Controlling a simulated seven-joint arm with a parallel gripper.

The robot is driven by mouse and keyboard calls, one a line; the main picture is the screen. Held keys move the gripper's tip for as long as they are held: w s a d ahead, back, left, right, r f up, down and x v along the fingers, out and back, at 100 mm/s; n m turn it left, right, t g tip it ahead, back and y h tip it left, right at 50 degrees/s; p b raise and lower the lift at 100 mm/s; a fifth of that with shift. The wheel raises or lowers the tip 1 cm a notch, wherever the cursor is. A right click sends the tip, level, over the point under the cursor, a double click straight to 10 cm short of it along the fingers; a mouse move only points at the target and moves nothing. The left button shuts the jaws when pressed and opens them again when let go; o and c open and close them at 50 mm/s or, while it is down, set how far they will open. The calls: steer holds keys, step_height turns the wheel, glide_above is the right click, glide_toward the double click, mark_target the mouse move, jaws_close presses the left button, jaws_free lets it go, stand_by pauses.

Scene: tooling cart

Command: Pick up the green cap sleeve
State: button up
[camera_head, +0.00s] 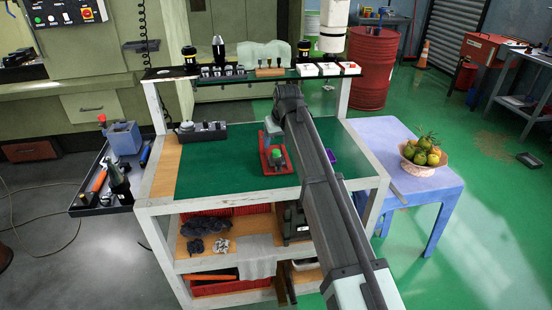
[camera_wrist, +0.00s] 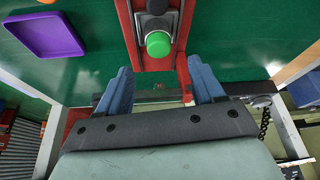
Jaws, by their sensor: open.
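The green cap sleeve (camera_wrist: 158,43) shows in the wrist view as a round green cap on a dark and grey fitting. It is on a red holder (camera_wrist: 170,72) that lies on the green mat. In the head view the green cap (camera_head: 277,153) sits in the middle of the red holder (camera_head: 265,165). My gripper (camera_wrist: 159,82) is open and empty, with two blue fingers spread apart. In the wrist view the cap appears beyond the fingertips, centred between them. The arm partly hides this area in the head view.
A purple tray (camera_wrist: 45,33) lies beside the red holder. A raised shelf (camera_head: 250,74) with several tool holders runs along the cart's back. A dark block with round parts (camera_head: 202,131) stands at the mat's left. The green mat (camera_head: 225,165) is clear between them.

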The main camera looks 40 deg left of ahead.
mark_target(276, 151)
steer(key=shift+s+d+f+x, duration=0.1)
steer(key=shift+d+x, duration=0.05)
steer(key=shift+x, duration=0.75)
steer(key=shift+s+d+f+x, duration=0.1)
steer(key=shift+x, duration=0.75)
steer(key=shift+s+d+x, duration=0.1)
steer(key=shift+d+x, duration=0.05)
steer(key=shift+x, duration=0.75)
steer(key=shift+c, duration=0.3)
jaws_close()
step_height(276, 151, up, 9)
steer(key=shift+f, duration=0.1)
steer(key=shift+w+d+r, duration=0.1)
steer(key=shift+w+r, duration=0.05)
steer(key=shift+r, duration=0.2)
steer(key=w+d+f, duration=0.1)
steer(key=w+d, duration=1)
steer(key=w, duration=0.2)
steer(key=shift+d+f, duration=0.15)
steer(key=shift+f, duration=0.05)
